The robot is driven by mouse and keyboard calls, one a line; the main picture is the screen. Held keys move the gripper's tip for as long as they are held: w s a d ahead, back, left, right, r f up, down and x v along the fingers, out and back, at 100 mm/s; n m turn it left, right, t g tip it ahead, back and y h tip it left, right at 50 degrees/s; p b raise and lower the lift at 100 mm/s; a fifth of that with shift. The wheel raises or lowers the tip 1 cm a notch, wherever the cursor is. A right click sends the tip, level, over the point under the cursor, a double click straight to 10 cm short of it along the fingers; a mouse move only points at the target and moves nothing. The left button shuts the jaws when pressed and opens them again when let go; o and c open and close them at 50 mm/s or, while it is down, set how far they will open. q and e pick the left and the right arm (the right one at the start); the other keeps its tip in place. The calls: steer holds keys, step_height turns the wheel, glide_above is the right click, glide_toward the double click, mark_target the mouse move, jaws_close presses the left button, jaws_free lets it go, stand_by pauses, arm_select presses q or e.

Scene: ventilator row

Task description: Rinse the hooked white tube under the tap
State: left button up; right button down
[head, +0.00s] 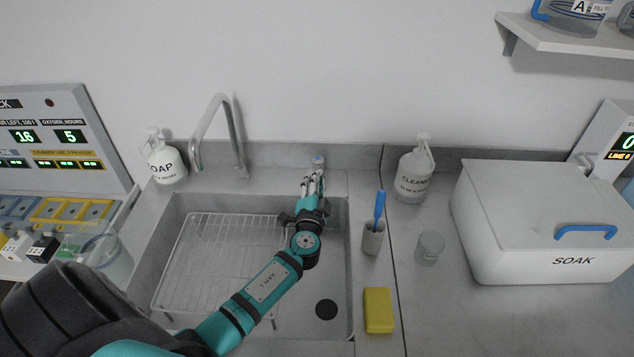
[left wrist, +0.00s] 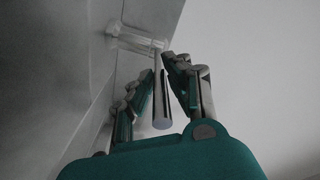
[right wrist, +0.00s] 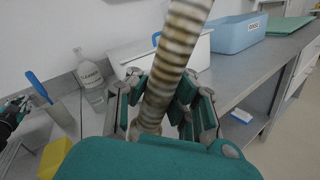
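A ribbed off-white tube with brown stains (right wrist: 175,50) stands between the fingers of my right gripper (right wrist: 160,98), which looks shut on it. No hook shows in the part in view. The right gripper is outside the head view. The curved metal tap (head: 218,115) rises behind the sink (head: 338,245), and I see no water from it.
A wire rack (head: 190,255) lies in the sink. The soap bottle (head: 163,160) is left of the tap. The cleaner bottle (head: 415,172), a cup with a blue-handled brush (head: 373,238), a yellow sponge (head: 378,310), a small jar (head: 429,247) and the SOAK box (head: 520,235) stand right.

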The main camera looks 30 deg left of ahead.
arm_select(q)
jaws_close()
steer(key=n+g+y+b, duration=0.1)
steer(key=b, duration=0.1)
steer(key=w+d+n+y+b, duration=0.1)
steer(key=b, duration=0.1)
steer(key=shift+d+g+y+b, duration=0.2)
steer(key=shift+g+y+b, duration=0.1)
steer(key=shift+g+y, duration=0.1)
steer(key=o, duration=0.5)
jaws_free()
